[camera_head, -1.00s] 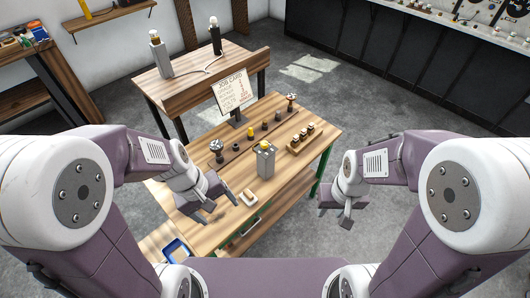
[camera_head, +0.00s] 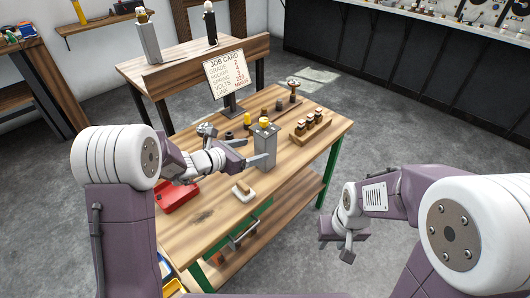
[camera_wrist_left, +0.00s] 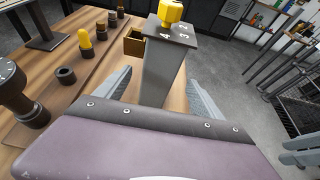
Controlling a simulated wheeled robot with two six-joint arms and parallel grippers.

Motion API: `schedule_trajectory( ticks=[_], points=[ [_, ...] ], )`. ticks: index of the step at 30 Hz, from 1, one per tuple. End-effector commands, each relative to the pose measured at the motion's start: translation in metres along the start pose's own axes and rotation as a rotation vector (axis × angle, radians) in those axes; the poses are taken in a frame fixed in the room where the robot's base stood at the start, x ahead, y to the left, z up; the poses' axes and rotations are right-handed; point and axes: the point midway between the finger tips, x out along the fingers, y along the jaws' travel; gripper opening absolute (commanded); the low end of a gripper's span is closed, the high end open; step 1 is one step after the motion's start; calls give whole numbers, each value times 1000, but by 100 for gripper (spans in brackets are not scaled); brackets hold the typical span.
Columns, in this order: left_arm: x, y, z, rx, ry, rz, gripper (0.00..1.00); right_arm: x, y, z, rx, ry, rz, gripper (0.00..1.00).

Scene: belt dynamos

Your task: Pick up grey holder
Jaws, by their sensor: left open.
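A grey holder (camera_head: 266,150), an upright block with a yellow knob (camera_head: 264,122) on top, stands on the wooden workbench. In the left wrist view the grey holder (camera_wrist_left: 163,75) rises between the two fingers, with numbers on its dark top face. My left gripper (camera_head: 252,150) is open around it, one finger on each side; I cannot tell whether either finger touches. It also shows open in the left wrist view (camera_wrist_left: 158,80). My right gripper (camera_head: 345,246) hangs off the bench's right side, and its jaw state is unclear.
A wooden rack (camera_head: 310,127) with several small pieces stands right of the holder. A job card (camera_head: 224,74) stands behind. A small pale block (camera_head: 242,191) lies in front, and a red tray (camera_head: 178,196) at left. Another grey post (camera_head: 148,42) stands on the back table.

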Motion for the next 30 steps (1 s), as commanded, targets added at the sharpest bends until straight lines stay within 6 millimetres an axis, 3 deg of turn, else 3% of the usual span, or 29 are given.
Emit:
schedule_trajectory(
  ticks=[3,9,16,24,25,30],
  points=[
    [18,-1,-2,0,2,-2,78,3,0,0,0,0,0,36],
    [27,-1,-2,1,1,-2,78,5,0,1,0,0,0,36],
    [67,1,-5,2,1,-3,78,10,0,1,0,-1,0,36],
    [74,1,-4,1,1,-1,78,10,0,1,0,-1,0,36],
    [74,1,-4,1,1,-1,75,10,0,1,0,-1,0,36],
    [73,1,-4,1,1,-1,28,10,0,1,0,-1,0,36]
  ],
)
